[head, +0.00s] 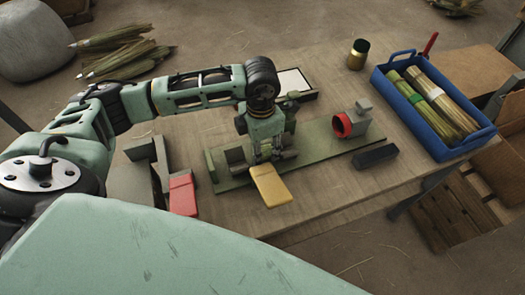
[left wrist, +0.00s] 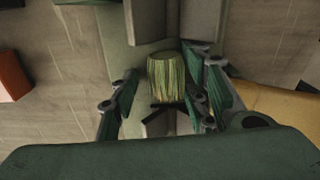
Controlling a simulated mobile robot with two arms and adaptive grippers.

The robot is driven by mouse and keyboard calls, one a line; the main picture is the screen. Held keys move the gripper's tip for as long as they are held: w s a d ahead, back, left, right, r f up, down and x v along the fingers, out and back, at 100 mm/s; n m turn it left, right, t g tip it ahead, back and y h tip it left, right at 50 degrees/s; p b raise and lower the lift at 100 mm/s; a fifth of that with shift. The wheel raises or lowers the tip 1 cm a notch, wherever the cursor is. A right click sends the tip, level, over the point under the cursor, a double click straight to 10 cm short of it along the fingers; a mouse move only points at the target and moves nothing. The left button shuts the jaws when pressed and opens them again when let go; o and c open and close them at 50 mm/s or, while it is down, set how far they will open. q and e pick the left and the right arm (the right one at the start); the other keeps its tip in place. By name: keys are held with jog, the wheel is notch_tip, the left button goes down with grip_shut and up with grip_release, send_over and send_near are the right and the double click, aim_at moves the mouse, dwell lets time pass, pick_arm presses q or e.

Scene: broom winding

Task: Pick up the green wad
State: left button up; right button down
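The green wad (left wrist: 166,78), a short bundle of green and straw-coloured stalks, stands out in the left wrist view between the two fingers of my left gripper (left wrist: 168,92). The fingers are spread on either side of it, and a narrow gap seems to show on each side. In the head view my left gripper (head: 264,150) points down over the left part of the long green fixture board (head: 312,145). It hides the wad there, so I cannot make the wad out in that view. My right gripper is not in view.
A yellow paddle (head: 271,186) and a red paddle (head: 183,194) are near the front edge. A grey block with a red ring (head: 343,124) stands on the board's right end; a black block (head: 375,156) lies beside it. A blue tray (head: 420,112) holds straw bundles. A jar (head: 358,54) stands behind.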

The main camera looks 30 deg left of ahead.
pick_arm(q)
jog(key=c, duration=0.6)
jog(key=shift+r, duration=0.1)
